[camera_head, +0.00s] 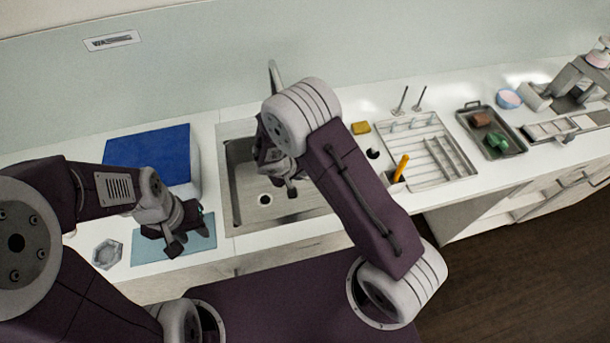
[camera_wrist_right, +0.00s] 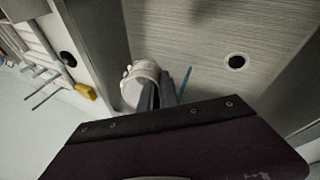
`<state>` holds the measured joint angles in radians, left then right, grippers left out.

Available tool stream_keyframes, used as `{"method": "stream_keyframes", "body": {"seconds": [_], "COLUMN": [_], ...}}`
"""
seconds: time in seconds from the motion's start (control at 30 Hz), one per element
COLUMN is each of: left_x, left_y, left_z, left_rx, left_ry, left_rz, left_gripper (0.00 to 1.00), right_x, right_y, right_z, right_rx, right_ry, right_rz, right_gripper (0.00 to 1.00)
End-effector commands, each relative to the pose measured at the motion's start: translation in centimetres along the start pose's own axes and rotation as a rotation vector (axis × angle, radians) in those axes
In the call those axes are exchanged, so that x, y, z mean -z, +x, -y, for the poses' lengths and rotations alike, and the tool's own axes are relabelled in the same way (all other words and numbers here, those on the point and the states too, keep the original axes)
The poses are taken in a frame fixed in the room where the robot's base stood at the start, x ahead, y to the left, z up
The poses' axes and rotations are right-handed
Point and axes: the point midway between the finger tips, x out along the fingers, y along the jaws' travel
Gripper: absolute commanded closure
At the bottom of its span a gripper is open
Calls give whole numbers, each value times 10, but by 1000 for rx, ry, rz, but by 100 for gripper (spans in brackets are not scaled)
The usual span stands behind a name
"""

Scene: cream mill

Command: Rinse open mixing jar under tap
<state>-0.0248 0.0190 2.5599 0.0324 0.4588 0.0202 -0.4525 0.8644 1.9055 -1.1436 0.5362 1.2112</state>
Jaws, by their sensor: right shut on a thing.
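My right gripper (camera_wrist_right: 158,93) is shut on a pale, whitish jar (camera_wrist_right: 135,86) in the right wrist view. It is over the steel sink (camera_wrist_right: 215,30), apart from the drain hole. A thin blue strip (camera_wrist_right: 185,80) shows beside the jar; I cannot tell whether it is water. In the head view the right gripper (camera_head: 282,178) hangs over the sink, and the arm hides most of the jar. The tap (camera_head: 274,75) rises behind that arm, its outlet hidden. My left gripper (camera_head: 183,236) is low over the light blue mat (camera_head: 145,252), fingers apart, with nothing clearly between them.
A box with a blue top (camera_head: 150,150) stands left of the sink. A clear hexagonal dish (camera_head: 107,254) lies beside the mat. Right of the sink are a yellow sponge (camera_head: 361,128), a drying rack (camera_head: 458,160) and a dark tray (camera_head: 468,118) with coloured lumps.

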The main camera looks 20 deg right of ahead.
Motion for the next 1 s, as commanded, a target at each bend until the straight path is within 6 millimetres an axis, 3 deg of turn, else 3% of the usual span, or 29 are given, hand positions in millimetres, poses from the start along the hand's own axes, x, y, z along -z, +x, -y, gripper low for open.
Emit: {"method": "stream_keyframes", "body": {"seconds": [0.1, 0.37, 0.7, 1.0], "left_x": [2, 4, 2, 2], "left_y": [-17, -36, -22, -21], "left_z": [0, -1, 0, 0], "left_rx": [0, 0, 0, 0], "left_ry": [0, 0, 0, 0], "left_rz": [0, 0, 0, 0], "left_gripper": [64, 64, 64, 64], "right_x": [15, 44, 75, 82], "right_y": [1, 14, 30, 31], "right_z": [0, 5, 12, 13], "right_rx": [-1, 0, -1, 0], "right_ry": [1, 2, 3, 0], "right_rz": [0, -1, -2, 0], "right_gripper": [100, 100, 100, 100]}}
